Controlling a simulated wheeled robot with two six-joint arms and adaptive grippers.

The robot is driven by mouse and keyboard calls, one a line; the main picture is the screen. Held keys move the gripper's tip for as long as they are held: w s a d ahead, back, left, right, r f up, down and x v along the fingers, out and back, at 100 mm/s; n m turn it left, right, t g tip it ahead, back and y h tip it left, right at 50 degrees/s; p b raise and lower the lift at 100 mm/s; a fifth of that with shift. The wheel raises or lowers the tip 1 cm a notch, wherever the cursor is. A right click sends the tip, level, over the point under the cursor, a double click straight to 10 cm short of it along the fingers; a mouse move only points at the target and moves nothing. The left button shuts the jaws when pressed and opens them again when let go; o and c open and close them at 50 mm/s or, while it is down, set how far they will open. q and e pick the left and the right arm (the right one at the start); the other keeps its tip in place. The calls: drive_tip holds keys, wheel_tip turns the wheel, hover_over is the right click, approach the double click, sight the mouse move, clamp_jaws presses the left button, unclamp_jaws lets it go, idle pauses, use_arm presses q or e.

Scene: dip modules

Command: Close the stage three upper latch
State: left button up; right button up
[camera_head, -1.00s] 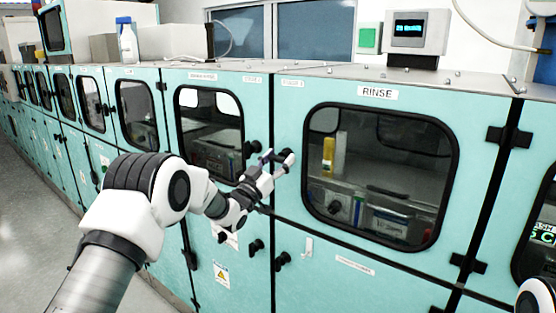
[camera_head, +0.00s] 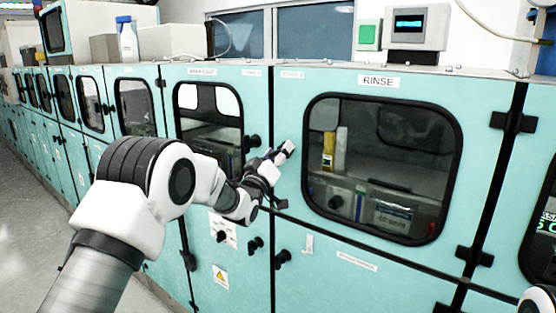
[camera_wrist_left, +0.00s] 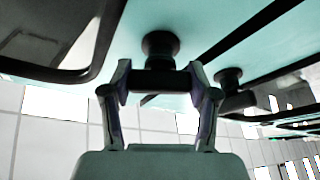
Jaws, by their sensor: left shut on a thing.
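The upper latch of the RINSE door is a round black knob with a black bar, seen up close in the left wrist view (camera_wrist_left: 160,48). My left gripper (camera_wrist_left: 158,82) is shut on its bar, one finger at each end. In the head view my left gripper (camera_head: 283,152) is at the left edge of the teal RINSE door (camera_head: 290,110) and hides most of that latch. My right gripper is out of view.
The neighbouring door's black upper latch (camera_head: 253,141) is close to the left of my gripper. Lower latches (camera_head: 256,244) (camera_head: 283,257) are below. The RINSE window (camera_head: 385,165) is to the right. A white bottle (camera_head: 127,40) stands on top.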

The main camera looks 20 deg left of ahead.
use_arm(q)
drive_tip(key=n+y+b, duration=0.1)
drive_tip(key=n+y, duration=0.1)
drive_tip(key=n, duration=0.1)
drive_tip(key=shift+f+n+g, duration=0.15)
drive_tip(key=shift+n+g, duration=0.15)
drive_tip(key=shift+n, duration=0.1)
drive_tip(key=n+y, duration=0.1)
drive_tip(key=n, duration=0.2)
drive_tip(key=shift+g+b, duration=0.3)
drive_tip(key=shift+g, duration=0.1)
drive_tip(key=n, duration=0.3)
drive_tip(key=shift+g+y, duration=0.4)
drive_tip(key=shift+n+g+y+b, duration=0.35)
drive_tip(key=shift+n+g, duration=0.45)
drive_tip(key=shift+n, duration=1.3)
drive_tip(key=o, duration=1.2)
drive_tip(key=shift+c, duration=0.2)
drive_tip(key=s, duration=1.1)
drive_tip(key=shift+s+d, duration=0.3)
drive_tip(key=shift+s, duration=0.1)
